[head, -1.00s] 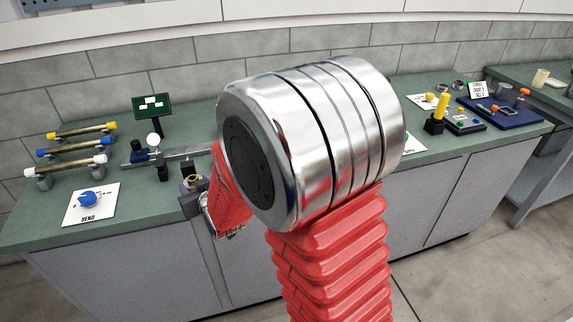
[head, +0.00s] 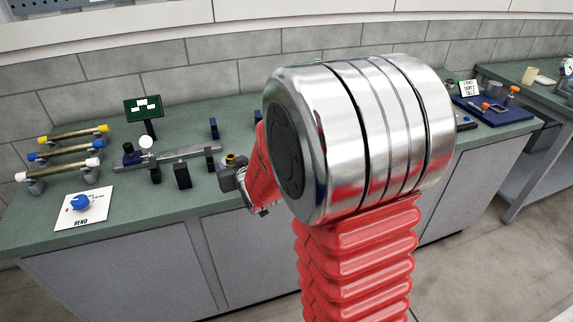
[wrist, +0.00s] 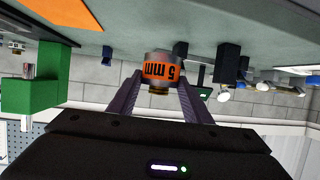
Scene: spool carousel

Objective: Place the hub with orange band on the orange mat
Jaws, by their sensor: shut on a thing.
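The hub with the orange band (wrist: 162,70), marked "5 mm", is between the fingers of my gripper (wrist: 160,92) in the wrist view. My gripper is shut on it. In the head view my gripper (head: 234,173) is over the front part of the bench, with the brassy end of the hub (head: 235,160) showing upward. An orange mat (wrist: 48,12) shows at the top left of the wrist view, apart from the hub. I cannot make out the mat in the head view, where my arm covers the middle of the bench.
A grey rail fixture with dark posts (head: 180,155) stands left of my gripper. A white card with a blue knob (head: 82,203) and a rack of coloured-ended rods (head: 65,150) are farther left. A green block (wrist: 40,95) stands at the left in the wrist view.

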